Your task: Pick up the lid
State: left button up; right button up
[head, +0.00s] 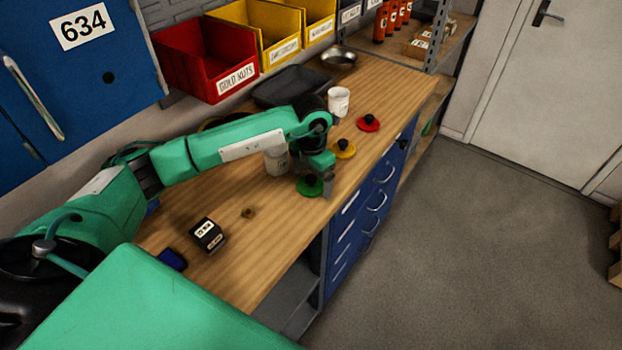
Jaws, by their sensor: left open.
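Three round lids with dark knobs lie in a row on the wooden workbench (272,230): a green lid (307,191), a yellow lid (346,153) and a red lid (370,125). My left gripper (314,187) points down at the green lid, with its open fingers around or just beside the knob. It partly hides this lid, and I cannot tell whether the fingers touch it. A white cup (276,163) stands behind the gripper, partly hidden by my arm. Another white cup (339,101) stands farther back. My right gripper is not in view.
A small dark box (207,235), a brass nut (248,212) and a blue item (172,259) lie at the near end. A black tray (289,86) and metal bowl (339,58) stand at the back. Red (205,58) and yellow bins (268,35) line the wall.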

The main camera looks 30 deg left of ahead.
pick_arm(q)
jog(key=shift+f, duration=0.15)
jog(key=c, duration=1)
jog(key=shift+c, duration=0.2)
